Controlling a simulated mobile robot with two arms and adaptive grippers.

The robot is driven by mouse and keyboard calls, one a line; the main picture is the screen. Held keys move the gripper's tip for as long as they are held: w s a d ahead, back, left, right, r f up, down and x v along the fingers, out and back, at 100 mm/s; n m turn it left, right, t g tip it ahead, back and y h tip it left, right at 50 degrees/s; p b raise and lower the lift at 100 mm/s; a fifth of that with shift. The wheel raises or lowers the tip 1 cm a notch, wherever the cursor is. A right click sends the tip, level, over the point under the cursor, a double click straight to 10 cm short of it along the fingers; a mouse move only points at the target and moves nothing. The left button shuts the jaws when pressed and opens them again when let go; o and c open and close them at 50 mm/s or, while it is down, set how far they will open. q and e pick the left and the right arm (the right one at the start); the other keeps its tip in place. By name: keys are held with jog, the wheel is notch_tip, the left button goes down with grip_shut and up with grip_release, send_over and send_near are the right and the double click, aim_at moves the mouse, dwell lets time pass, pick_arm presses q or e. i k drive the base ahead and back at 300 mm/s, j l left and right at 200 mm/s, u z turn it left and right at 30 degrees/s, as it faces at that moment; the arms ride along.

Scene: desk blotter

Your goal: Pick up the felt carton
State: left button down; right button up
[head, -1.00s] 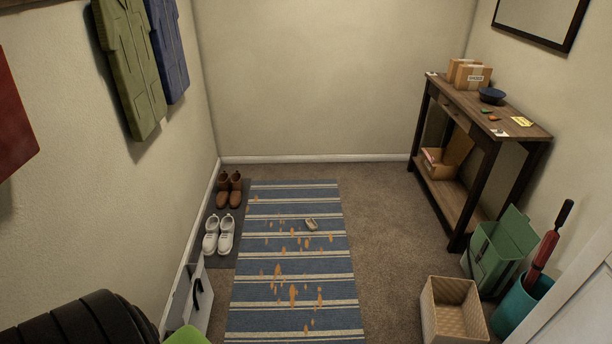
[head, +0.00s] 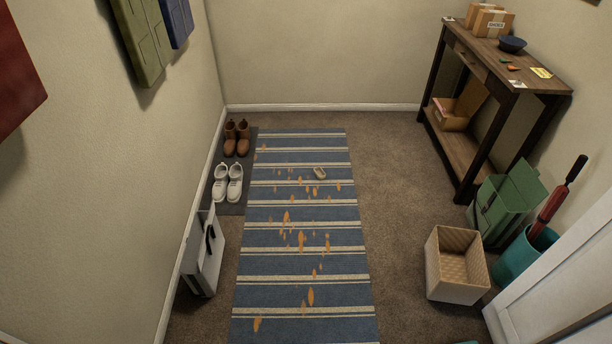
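A green box with its lid standing open (head: 496,212) is on the carpet at the right, against the foot of the console table; it looks soft-sided and may be the felt carton, but I cannot confirm the material. An open cardboard carton (head: 450,118) sits on the table's lower shelf. Closed cardboard cartons (head: 493,24) stand on the tabletop. Neither of my grippers shows in the head view.
A woven cream basket (head: 456,281) and a teal bin with a red umbrella (head: 520,258) stand near the green box. A striped rug with orange spots (head: 262,240) covers the middle floor. Shoes (head: 228,182) and a pale case (head: 203,262) line the left wall.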

aim_at(319, 171)
jog(key=i+j+z, duration=0.15)
jog(key=i, duration=0.4)
jog(key=i+j+z, duration=0.15)
jog(key=i, duration=0.35)
jog(key=i+j+z, duration=0.2)
jog(key=i+j, duration=0.15)
jog(key=i, duration=0.2)
